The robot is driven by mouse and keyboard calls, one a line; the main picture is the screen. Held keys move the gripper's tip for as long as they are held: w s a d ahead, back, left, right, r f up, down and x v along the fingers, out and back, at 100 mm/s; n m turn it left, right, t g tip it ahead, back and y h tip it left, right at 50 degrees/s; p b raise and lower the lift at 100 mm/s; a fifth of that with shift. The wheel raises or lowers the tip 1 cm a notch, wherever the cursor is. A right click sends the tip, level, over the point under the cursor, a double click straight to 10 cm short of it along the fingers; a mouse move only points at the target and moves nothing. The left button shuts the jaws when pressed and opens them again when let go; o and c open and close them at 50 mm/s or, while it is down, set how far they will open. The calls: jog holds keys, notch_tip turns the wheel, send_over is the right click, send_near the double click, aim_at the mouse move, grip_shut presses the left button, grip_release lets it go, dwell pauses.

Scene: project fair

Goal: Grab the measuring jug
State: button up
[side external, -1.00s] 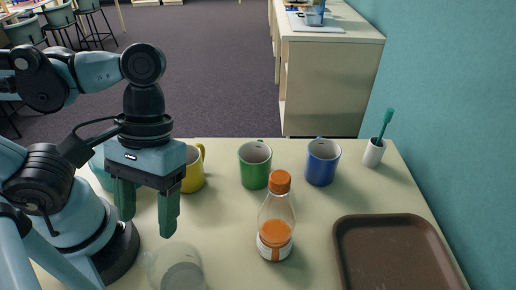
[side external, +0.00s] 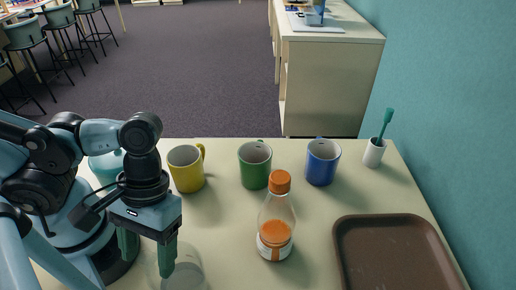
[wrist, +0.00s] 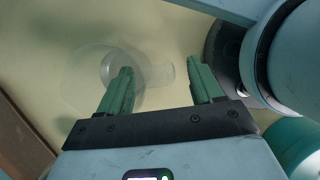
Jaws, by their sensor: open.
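The clear, see-through measuring jug (side external: 190,268) stands at the front edge of the side external view, cut off by the picture's bottom and partly behind a finger. In the wrist view the jug (wrist: 84,76) shows as a faint round shape with its handle pointing right. My gripper (side external: 148,265) is open, fingers pointing down, at the jug's left side. In the wrist view the fingertips of my gripper (wrist: 160,66) lie either side of the handle, the left one overlapping the jug's body. I cannot tell whether they touch it.
A yellow mug (side external: 186,172), a green mug (side external: 254,166) and a blue mug (side external: 321,164) stand behind. An orange-capped bottle (side external: 276,226) is right of the jug. A brown tray (side external: 352,222) and a white brush holder (side external: 373,154) are further right.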

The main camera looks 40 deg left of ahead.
grip_shut()
dwell(0.5)
jog(key=shift+r, duration=0.3)
